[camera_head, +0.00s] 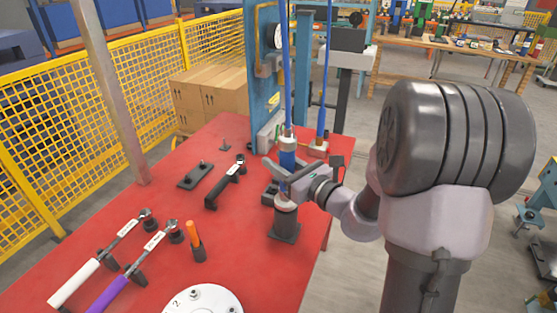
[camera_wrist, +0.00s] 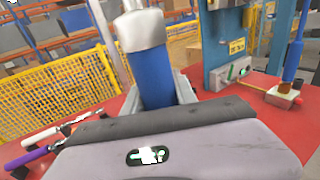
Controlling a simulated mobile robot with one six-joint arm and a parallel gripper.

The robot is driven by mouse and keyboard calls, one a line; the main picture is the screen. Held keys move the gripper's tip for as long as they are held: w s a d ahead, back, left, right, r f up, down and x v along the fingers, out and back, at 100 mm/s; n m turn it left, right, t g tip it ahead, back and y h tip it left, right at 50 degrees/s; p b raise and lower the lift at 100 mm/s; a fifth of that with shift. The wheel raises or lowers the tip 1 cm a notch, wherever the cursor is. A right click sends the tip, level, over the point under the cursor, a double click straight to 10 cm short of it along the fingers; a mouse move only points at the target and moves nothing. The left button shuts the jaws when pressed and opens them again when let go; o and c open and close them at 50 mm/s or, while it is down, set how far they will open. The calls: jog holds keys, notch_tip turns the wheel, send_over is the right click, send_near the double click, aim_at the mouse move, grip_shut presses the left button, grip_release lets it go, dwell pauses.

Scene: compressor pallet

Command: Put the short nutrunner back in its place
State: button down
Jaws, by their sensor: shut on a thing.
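The nutrunner in my gripper has a blue body (camera_head: 288,154) with a silver top and a blue line running up from it. In the wrist view, its blue body (camera_wrist: 157,68) stands between the fingers. My gripper (camera_head: 287,178) is shut around it, and it looks upright. A dark stand (camera_head: 285,223) with a pale ring on top is directly below the nutrunner. The fingers hide much of its lower end, so I cannot tell whether it touches or sits in the stand. A second blue tool (camera_head: 321,122) stands in a block (camera_head: 318,149) behind; it also shows in the wrist view (camera_wrist: 292,62).
The red table (camera_head: 240,265) holds wrenches with white (camera_head: 75,284) and purple (camera_head: 108,295) handles, an orange-handled tool (camera_head: 194,235) in a holder, a black tool (camera_head: 226,186) and a white disc (camera_head: 203,302). A blue column (camera_head: 264,70) rises behind. Yellow fencing (camera_head: 105,105) stands left.

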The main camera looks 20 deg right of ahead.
jog(key=shift+f, duration=0.3)
jog(key=c, duration=0.9)
grip_release()
jog(key=shift+f, duration=0.1)
jog(key=p+v, duration=0.7)
jog(key=v, duration=1)
jog(key=shift+s, duration=0.15)
